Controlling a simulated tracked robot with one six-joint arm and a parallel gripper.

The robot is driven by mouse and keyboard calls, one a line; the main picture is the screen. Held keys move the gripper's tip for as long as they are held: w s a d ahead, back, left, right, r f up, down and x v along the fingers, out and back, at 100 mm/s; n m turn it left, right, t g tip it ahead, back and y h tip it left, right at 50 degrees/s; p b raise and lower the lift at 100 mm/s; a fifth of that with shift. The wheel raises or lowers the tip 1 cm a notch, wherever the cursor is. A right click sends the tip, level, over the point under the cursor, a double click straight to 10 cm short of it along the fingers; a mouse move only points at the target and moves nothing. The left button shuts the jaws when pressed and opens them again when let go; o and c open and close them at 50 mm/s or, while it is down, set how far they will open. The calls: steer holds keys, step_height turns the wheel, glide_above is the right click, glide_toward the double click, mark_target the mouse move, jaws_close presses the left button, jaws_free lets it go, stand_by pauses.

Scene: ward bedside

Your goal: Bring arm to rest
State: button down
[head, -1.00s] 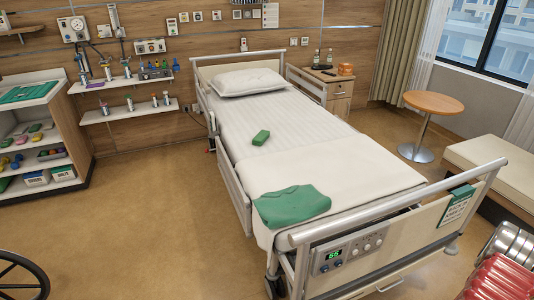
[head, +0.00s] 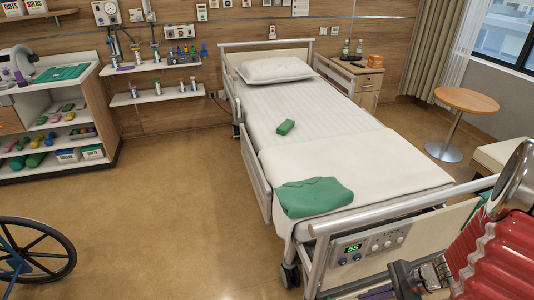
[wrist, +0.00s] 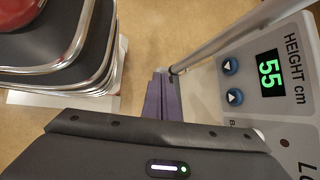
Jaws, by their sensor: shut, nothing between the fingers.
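My gripper (head: 408,278) is low in the head view, in front of the bed's footboard, with its fingers pointing left. It is shut and empty. In the wrist view its purple fingers (wrist: 163,97) are together, close beside the bed's control panel (wrist: 245,75) in the picture; I cannot tell whether they touch it. The panel (head: 370,245) reads 55 and has blue arrow buttons. My red, ribbed arm fills the lower right of the head view and hides the right part of the footboard.
The bed (head: 345,150) carries a pillow (head: 276,70), a small green block (head: 286,127) and a folded green cloth (head: 313,197). A wheelchair wheel (head: 38,248) is at lower left. A round table (head: 467,100) stands at right. The floor left of the bed is clear.

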steer(key=s+a+r+n+t+h, duration=0.1)
steer(key=a+r+n, duration=0.4)
steer(key=r, duration=0.5)
steer(key=s+a+r+n+t+h, duration=0.1)
steer(key=s+a+r+n+h, duration=0.1)
steer(key=a+r+n, duration=0.4)
steer(key=s+a+r+n+t+h, duration=0.1)
steer(key=a+r+n+h, duration=0.3)
steer(key=r, duration=1.1)
steer(key=s+a+n, duration=0.1)
steer(key=a+n, duration=0.1)
steer(key=shift+r+n, duration=0.3)
steer(key=shift+r, duration=0.1)
steer(key=shift+s+d, duration=0.1)
steer(key=shift+d, duration=0.05)
